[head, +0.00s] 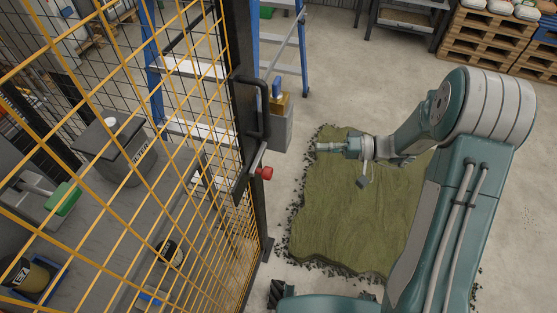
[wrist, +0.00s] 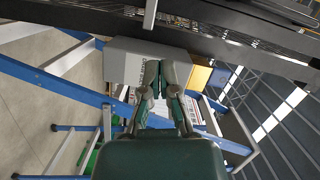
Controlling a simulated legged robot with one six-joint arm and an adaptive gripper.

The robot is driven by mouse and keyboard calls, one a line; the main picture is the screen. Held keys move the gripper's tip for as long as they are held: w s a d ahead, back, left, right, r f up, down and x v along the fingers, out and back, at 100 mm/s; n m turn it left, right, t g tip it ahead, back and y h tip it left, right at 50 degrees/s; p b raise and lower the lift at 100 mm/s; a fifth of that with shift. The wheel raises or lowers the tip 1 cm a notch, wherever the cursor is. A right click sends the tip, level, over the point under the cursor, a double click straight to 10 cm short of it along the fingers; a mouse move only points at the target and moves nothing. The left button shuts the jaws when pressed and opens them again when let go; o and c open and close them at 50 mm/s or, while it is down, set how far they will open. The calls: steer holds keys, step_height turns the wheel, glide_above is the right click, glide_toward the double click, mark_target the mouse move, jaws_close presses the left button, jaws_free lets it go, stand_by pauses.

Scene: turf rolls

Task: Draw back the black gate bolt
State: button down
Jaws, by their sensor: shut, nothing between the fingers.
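The black gate bolt (head: 252,178) sits on the black post of the yellow mesh gate (head: 215,150) in the head view. A red knob (head: 264,173) sticks out from its right side. A black pull handle (head: 264,108) is above it. My gripper (head: 320,147) is to the right of the post, apart from the knob and a little higher in the picture. In the wrist view its fingers (wrist: 160,78) are closed together and empty. I cannot make out the bolt or the knob in the wrist view.
A green turf piece (head: 350,215) lies on the concrete floor below my arm. A grey box (head: 281,125) and a blue rack (head: 300,50) stand behind the post. Wooden pallets (head: 490,45) are at the back right. Floor between turf and pallets is clear.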

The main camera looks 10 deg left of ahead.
steer(key=shift+a, duration=0.1)
glide_toward(259, 163)
steer(key=w+a+r, duration=0.1)
steer(key=w+a, duration=0.2)
steer(key=a, duration=0.1)
steer(key=s, duration=0.1)
steer(key=s+a, duration=0.1)
steer(key=shift+s+f, duration=0.25)
steer(key=shift+f, duration=0.1)
steer(key=shift+s+f, duration=0.1)
steer(key=shift+s, duration=0.3)
steer(key=shift+s+a, duration=0.1)
